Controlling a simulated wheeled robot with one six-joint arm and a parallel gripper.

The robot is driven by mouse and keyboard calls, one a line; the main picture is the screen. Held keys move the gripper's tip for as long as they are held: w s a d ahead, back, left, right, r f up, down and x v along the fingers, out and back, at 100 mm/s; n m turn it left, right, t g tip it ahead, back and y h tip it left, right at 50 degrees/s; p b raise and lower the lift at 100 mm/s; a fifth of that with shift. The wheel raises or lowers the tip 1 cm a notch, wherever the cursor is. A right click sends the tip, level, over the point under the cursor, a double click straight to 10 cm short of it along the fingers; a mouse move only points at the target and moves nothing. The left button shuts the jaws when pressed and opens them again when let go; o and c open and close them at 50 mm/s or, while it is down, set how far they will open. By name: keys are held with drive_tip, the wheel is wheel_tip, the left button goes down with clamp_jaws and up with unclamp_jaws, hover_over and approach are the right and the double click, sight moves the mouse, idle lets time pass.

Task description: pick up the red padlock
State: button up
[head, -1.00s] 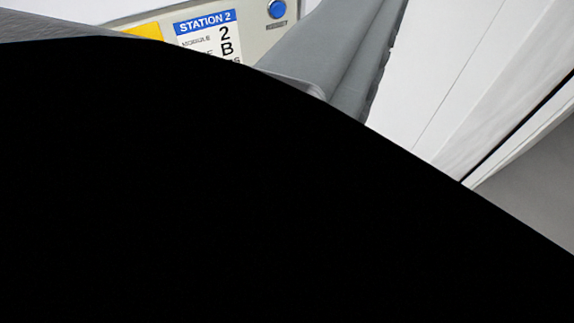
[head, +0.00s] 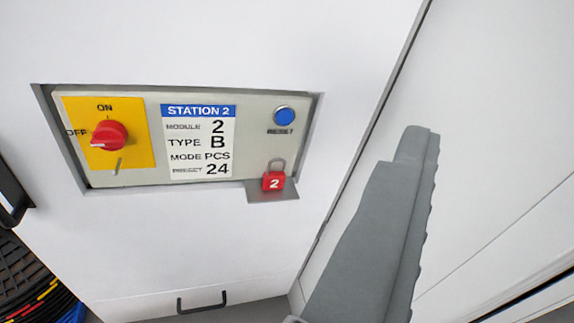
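The red padlock (head: 274,181) with a white number 2 and a grey shackle stands upright on a small grey ledge (head: 260,196) at the lower right of the station panel. It is in plain view. A grey finger of my gripper (head: 416,145) with a ridged right edge reaches up from the bottom, right of the padlock in the picture and apart from it. I cannot make out a second finger, so its opening is unclear. Nothing is seen held.
The panel (head: 258,104) has a red rotary switch (head: 109,135) on a yellow plate, a Station 2 label (head: 198,142) and a blue button (head: 284,116). A dark handle (head: 202,303) is below. Coiled cables (head: 30,285) are at lower left. A white wall stands right.

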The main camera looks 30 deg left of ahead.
drive_tip(key=w+a+f+n+g+y, duration=0.25)
drive_tip(key=w+f+y, duration=0.2)
drive_tip(key=w, duration=0.25)
drive_tip(key=n+g+y, duration=0.4)
drive_tip(key=g, duration=0.4)
approach(276, 181)
drive_tip(key=shift+t, duration=0.35)
drive_tip(key=x, duration=0.4)
drive_tip(key=shift+s+a, duration=0.15)
drive_tip(key=shift+s, duration=0.05)
drive_tip(key=shift+x, duration=2.7)
drive_tip(key=shift+f, duration=0.15)
drive_tip(key=c, duration=1.2)
drive_tip(key=shift+o, duration=0.2)
drive_tip(key=r, duration=0.2)
drive_tip(key=d+r, duration=0.1)
drive_tip(key=r, duration=0.1)
drive_tip(key=s+r, duration=0.1)
drive_tip(key=r, duration=0.2)
drive_tip(key=shift+d, duration=0.2)
drive_tip(key=s+d, duration=1.1)
drive_tip(key=d, duration=0.3)
drive_tip(key=shift+s+d, duration=0.2)
drive_tip(key=shift+d, duration=0.1)
